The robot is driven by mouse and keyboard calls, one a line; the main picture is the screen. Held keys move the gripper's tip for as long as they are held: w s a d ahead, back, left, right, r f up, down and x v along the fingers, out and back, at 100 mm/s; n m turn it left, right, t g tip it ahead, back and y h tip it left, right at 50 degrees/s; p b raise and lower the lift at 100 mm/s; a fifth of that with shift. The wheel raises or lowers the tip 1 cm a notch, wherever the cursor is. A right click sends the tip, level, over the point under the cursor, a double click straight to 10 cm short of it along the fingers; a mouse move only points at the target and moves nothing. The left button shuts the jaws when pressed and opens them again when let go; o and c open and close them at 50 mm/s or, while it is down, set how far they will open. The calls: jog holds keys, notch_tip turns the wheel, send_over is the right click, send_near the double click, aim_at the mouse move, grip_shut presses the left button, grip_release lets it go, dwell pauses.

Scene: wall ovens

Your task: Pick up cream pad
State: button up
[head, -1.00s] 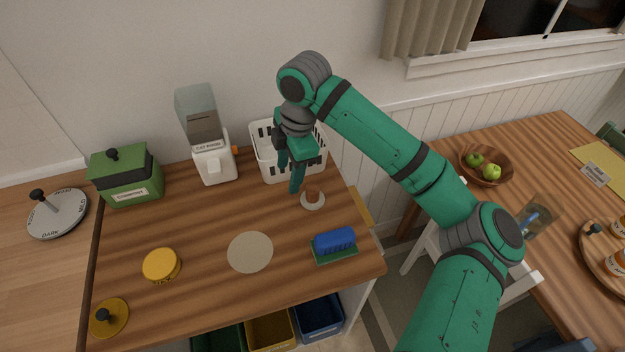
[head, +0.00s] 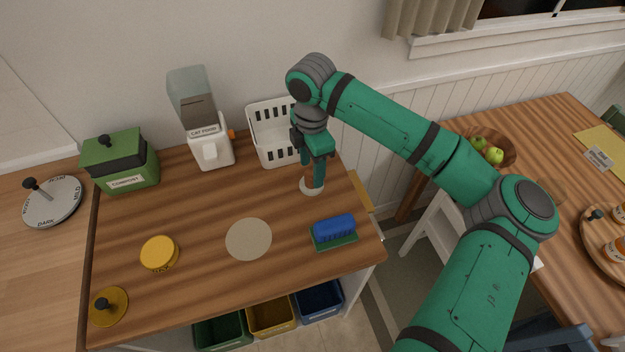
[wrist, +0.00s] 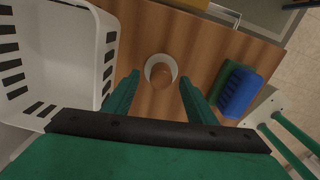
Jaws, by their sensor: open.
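A round cream pad (head: 311,190) with a brown knob on top lies on the wooden counter, in front of the white basket. It also shows in the wrist view as a pale ring around the brown knob (wrist: 161,72). My gripper (head: 312,178) points down over the pad, its fingers close to the knob and partly hiding it in the head view. In the wrist view my gripper (wrist: 158,88) is open and empty, with a finger on each side of the knob's line and clear space between.
A white basket (head: 268,137) stands close behind, left in the wrist view. A blue-and-green brush (head: 334,231) lies at front right. A flat beige disc (head: 248,239) and yellow lid (head: 160,253) lie to the left. The cat food dispenser (head: 209,148) stands further back.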

aim_at(311, 173)
jog(key=shift+s+f, duration=0.1)
jog(key=shift+f, duration=1.45)
jog(key=c, duration=1.1)
jog(key=shift+c, duration=0.2)
jog(key=shift+r, duration=0.2)
